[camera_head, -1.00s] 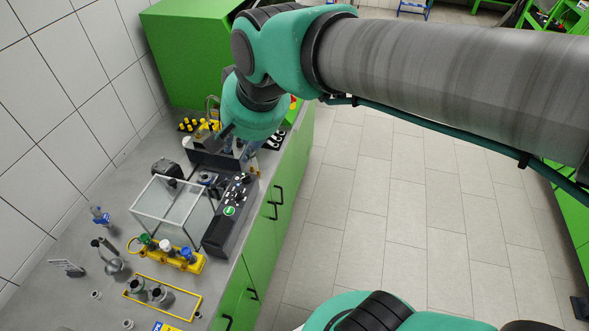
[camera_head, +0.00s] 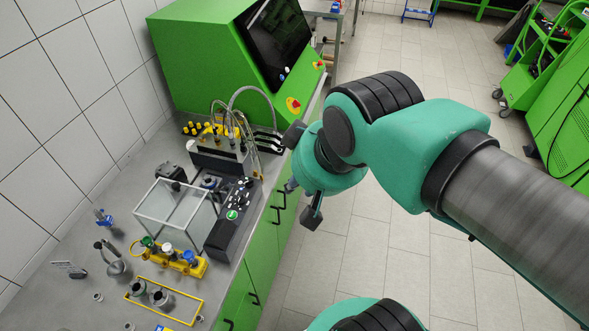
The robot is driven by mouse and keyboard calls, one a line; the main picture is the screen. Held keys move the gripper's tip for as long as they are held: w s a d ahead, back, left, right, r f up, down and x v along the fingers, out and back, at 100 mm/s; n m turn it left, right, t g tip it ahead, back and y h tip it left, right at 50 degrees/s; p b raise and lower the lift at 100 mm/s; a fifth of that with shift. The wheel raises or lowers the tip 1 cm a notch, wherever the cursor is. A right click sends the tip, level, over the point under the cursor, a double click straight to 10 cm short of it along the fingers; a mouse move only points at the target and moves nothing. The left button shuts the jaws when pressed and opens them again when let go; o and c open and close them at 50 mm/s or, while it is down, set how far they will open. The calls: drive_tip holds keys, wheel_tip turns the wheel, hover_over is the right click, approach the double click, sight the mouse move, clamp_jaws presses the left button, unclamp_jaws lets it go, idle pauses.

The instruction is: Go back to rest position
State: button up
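My gripper (camera_head: 301,202) is at the end of my teal and grey arm, over the front edge of the bench and to the right of the testbench. Its dark fingers show small and partly hidden by the wrist. One finger pad hangs at the lower right and another part shows at the left, with a gap between them. I see nothing held in it. The pump testbench (camera_head: 232,215), a dark control unit with knobs and a green label, stands on the grey bench, apart from my gripper.
A clear-walled box (camera_head: 172,212) stands beside the control unit. A yellow rack with bottles (camera_head: 170,258) and a yellow frame (camera_head: 165,302) are nearer. A green cabinet with a dark screen (camera_head: 225,60) stands at the back. The tiled floor (camera_head: 400,255) right of the bench is clear.

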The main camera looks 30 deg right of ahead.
drive_tip(key=shift+f, duration=0.15)
wheel_tip(320, 180, down, 12)
drive_tip(key=b, duration=1.2)
